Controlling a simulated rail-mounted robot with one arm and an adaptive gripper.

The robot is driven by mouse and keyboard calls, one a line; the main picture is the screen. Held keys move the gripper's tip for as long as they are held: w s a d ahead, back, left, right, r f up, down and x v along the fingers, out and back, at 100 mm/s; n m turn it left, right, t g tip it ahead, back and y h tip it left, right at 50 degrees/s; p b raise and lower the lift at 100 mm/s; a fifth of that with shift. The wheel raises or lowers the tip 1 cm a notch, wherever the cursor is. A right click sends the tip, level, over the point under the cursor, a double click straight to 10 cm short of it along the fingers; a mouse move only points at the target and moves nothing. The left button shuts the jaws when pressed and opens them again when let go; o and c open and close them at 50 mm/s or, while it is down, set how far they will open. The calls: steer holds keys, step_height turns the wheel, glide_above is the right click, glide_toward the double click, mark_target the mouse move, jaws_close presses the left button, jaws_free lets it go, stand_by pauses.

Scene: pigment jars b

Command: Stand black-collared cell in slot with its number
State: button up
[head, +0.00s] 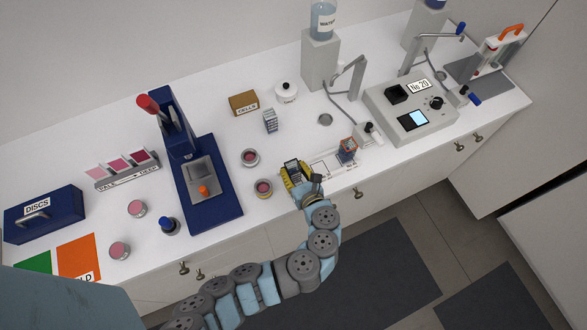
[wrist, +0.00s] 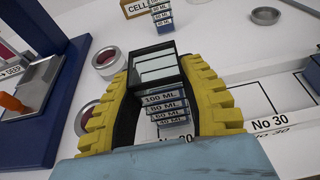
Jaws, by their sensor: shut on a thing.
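My gripper (head: 298,180) is shut on the black-collared cell (head: 291,168), a clear box with a black rim. In the wrist view the cell (wrist: 156,72) sits upright between the yellow fingers, its face marked 100 ML, 80 ML, 60 ML and 40 ML. It is over or near the left part of a white slot board (head: 333,165); contact with the board cannot be told. A label reading No 30 (wrist: 275,123) shows on the board to the right of my gripper.
A red-and-blue cell (head: 347,150) stands at the board's right part. Another cell (head: 270,121) stands behind, near the CELLS box (head: 243,103). Two pink-filled jars (head: 250,157) (head: 263,188) are close to the left. A grey device (head: 410,110) showing No 20 stands right.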

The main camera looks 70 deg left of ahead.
steer(key=shift+f, duration=0.1)
steer(key=o, duration=1.1)
steer(key=v, duration=1.2)
steer(key=shift+w, duration=0.1)
